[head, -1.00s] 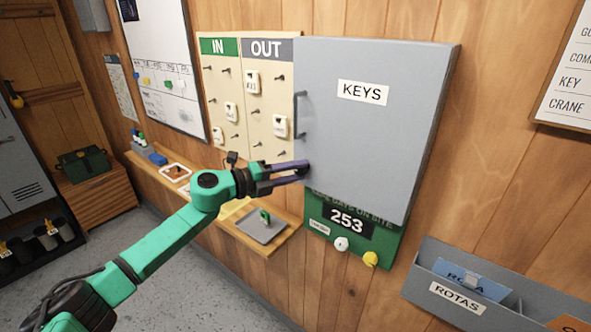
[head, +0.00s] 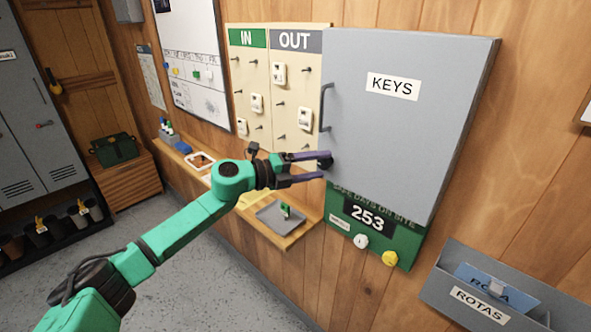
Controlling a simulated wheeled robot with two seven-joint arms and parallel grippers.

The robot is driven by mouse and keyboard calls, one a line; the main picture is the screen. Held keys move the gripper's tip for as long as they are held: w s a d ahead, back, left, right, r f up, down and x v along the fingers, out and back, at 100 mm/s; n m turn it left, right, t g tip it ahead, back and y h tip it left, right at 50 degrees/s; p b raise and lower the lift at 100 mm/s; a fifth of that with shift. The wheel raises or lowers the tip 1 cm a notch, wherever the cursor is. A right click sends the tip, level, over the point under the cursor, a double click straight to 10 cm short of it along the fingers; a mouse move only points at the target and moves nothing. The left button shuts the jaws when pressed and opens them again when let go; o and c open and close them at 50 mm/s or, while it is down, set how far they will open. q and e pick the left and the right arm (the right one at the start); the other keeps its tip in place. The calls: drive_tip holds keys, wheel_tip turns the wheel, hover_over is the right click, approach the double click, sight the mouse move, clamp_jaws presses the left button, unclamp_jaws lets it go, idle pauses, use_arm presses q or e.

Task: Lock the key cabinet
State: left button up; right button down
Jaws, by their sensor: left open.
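The grey key cabinet (head: 405,140) hangs on the wood wall with its door shut, labelled KEYS (head: 393,86). A dark vertical handle (head: 323,107) runs along the door's left edge. Below it, near the lower left corner, is a dark round knob or lock (head: 325,162). My left gripper (head: 323,167) is open, with its purple fingers above and below this dark round part. I cannot tell whether they touch it. A small green-tagged item (head: 286,210), possibly a key, is on a grey tray (head: 268,219) on the shelf. My right gripper is not in view.
An IN/OUT peg board (head: 262,75) with several tags is left of the cabinet. A green sign reading 253 (head: 368,217), with white and yellow knobs, hangs below it. A ROTAS holder (head: 455,300) is at lower right. The narrow shelf (head: 300,232) runs under the board.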

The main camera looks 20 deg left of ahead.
use_arm(q)
drive_tip(key=b+v, duration=1.1)
drive_tip(key=v, duration=0.2)
drive_tip(key=shift+s+a, duration=0.25)
